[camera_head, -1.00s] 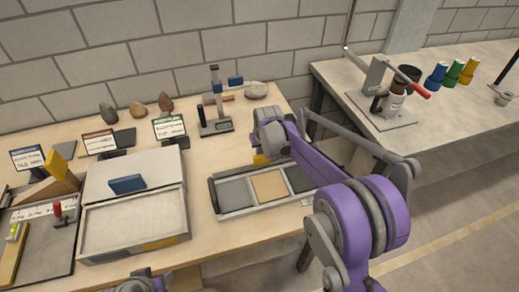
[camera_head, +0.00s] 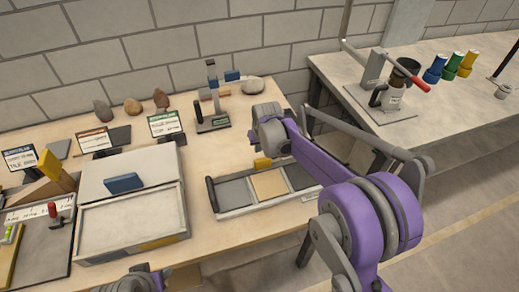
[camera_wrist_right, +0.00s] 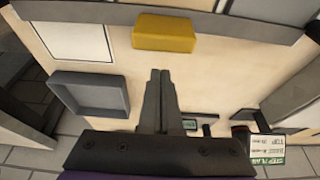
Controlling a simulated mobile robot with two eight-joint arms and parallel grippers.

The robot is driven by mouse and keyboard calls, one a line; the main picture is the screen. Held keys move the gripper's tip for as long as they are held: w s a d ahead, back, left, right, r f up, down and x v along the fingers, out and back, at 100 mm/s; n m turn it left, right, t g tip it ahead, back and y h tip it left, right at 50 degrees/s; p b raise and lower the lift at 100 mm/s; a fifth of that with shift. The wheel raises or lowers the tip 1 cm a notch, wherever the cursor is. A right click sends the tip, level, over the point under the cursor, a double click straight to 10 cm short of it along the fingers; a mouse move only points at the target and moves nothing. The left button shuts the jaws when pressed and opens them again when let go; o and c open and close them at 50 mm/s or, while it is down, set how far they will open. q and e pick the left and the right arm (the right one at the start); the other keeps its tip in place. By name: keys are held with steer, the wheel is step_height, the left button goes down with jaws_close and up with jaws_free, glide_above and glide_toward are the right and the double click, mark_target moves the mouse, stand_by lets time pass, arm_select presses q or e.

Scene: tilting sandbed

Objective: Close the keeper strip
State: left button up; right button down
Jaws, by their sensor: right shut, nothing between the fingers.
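The three-panel tray (camera_head: 234,212) lies at the table's right front, with grey, tan and dark grey panels. A yellow tab (camera_head: 263,162) shows at its back edge, beside my right wrist. In the right wrist view the yellow tab (camera_wrist_right: 165,33) sits against a long grey strip (camera_wrist_right: 232,23), which looks like the keeper strip. I cannot tell whether the strip is fully open. My right gripper (camera_wrist_right: 160,74) is shut and empty, its fingertips apart from the tab in the picture. Its fingers are hidden by my arm in the head view. My left gripper's fingers are not visible.
A white sand tray (camera_head: 130,222) with a blue block (camera_head: 124,183) stands left of the three-panel tray. A measuring stand (camera_head: 213,115) is behind. A grey open box (camera_wrist_right: 90,93) shows in the wrist view. A second table (camera_head: 440,112) stands at the right.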

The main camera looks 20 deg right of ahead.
steer(key=v, duration=1)
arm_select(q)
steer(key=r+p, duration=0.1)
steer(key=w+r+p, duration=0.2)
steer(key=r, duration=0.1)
arm_select(e)
steer(key=s+f+t, duration=0.1)
steer(key=s+f, duration=0.2)
steer(key=s, duration=2.5)
steer(key=shift+f+t, duration=0.2)
steer(key=shift+t, duration=0.1)
